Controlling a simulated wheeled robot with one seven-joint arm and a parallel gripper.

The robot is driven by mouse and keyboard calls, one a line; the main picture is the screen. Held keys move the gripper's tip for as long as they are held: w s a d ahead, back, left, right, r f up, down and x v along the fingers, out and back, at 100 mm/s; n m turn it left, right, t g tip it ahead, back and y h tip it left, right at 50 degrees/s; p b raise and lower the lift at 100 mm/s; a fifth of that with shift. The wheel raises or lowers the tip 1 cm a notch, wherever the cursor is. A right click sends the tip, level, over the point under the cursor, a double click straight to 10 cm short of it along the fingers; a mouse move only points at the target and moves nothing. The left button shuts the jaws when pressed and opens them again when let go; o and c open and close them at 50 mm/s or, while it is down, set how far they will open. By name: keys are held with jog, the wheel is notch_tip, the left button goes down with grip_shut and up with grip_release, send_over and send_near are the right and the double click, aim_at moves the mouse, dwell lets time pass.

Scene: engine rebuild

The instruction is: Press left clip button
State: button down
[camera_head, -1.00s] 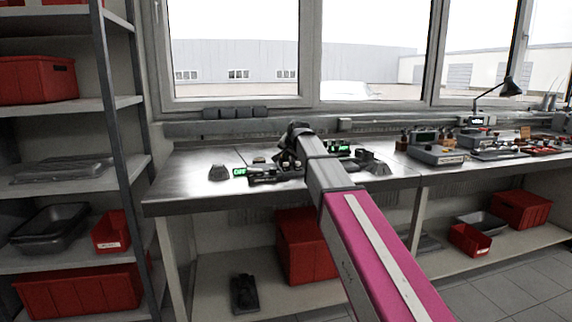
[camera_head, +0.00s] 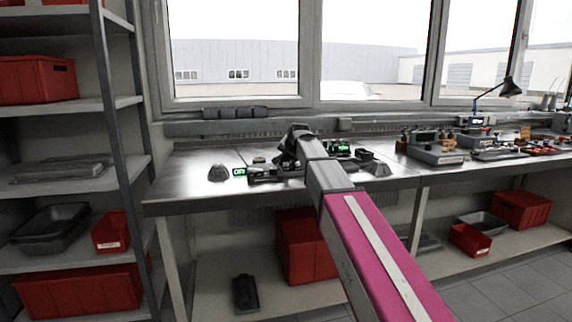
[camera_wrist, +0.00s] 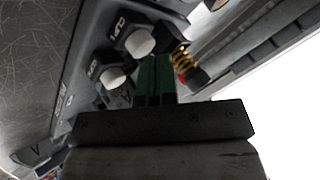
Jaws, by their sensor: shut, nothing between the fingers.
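One button (camera_wrist: 139,42) is higher in the picture, and the other button (camera_wrist: 112,77) is lower and further left. Lettering that seems to read "CLIP" is beside each; I cannot tell which is the left clip button. My gripper (camera_wrist: 154,65) is shut and empty, its dark green fingers just right of the buttons, with no clear contact. In the head view, the fixture (camera_head: 262,180) is on the bench, partly hidden by my arm.
A yellow spring with a red end (camera_wrist: 183,62) is close right of my fingers. On the metal bench (camera_head: 190,190), a small grey block (camera_head: 218,173) and a lit green display (camera_head: 239,172) are left of my arm. Other devices (camera_head: 436,150) stand further right.

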aim_at(287, 163)
jog(key=shift+f, duration=0.25)
dwell(0.4)
jog(key=shift+r, duration=0.9)
jog(key=shift+r, duration=0.15)
jog(key=shift+r, duration=2.35)
